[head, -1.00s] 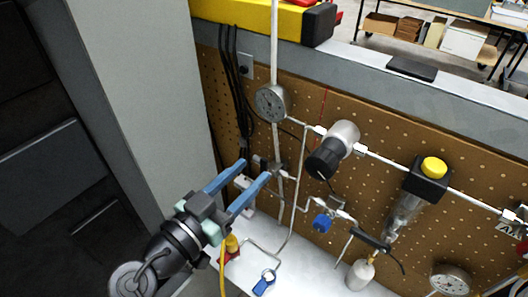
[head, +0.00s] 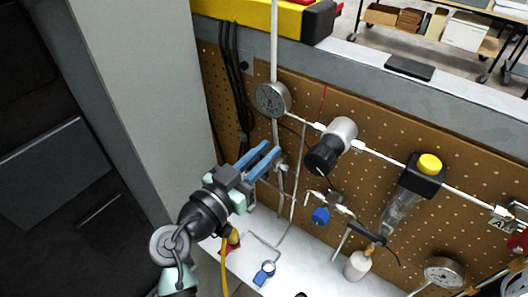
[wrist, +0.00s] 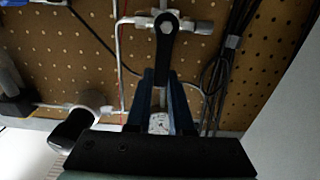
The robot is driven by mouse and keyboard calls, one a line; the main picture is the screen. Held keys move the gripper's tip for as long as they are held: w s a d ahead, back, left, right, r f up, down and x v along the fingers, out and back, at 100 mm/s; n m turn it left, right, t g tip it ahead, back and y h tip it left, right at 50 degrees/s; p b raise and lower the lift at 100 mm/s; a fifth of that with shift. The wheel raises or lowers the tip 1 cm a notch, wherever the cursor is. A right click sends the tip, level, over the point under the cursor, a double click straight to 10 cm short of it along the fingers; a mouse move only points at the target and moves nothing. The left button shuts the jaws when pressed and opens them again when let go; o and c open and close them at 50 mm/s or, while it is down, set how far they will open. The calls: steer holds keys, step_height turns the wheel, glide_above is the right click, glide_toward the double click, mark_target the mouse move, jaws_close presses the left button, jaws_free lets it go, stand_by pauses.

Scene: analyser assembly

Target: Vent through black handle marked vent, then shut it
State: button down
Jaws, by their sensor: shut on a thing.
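The black handle (wrist: 165,42) hangs from a metal valve body (wrist: 185,25) on the tubing in the wrist view, and its free end lies between my fingers. My gripper (wrist: 161,76) is shut on that end, a blue finger on each side. In the head view my gripper (head: 271,150) reaches the valve below the upper gauge (head: 272,99), and its fingers mostly hide the handle. I cannot read any vent marking.
A regulator with a black knob (head: 322,157), a blue-knobbed valve (head: 321,215) and a yellow-capped filter (head: 429,164) stand to the right on the pegboard. Black cables (head: 241,90) run close to the left. A grey wall or column (head: 140,90) stands left of my arm.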

stand_by(0.4)
steer(key=w+a+f+n+b, duration=0.3)
steer(key=a+n, duration=0.1)
steer(key=n, duration=0.8)
steer(key=shift+a, duration=0.15)
steer(key=shift+f, duration=0.1)
stand_by(0.3)
steer(key=c, duration=0.8)
jaws_free()
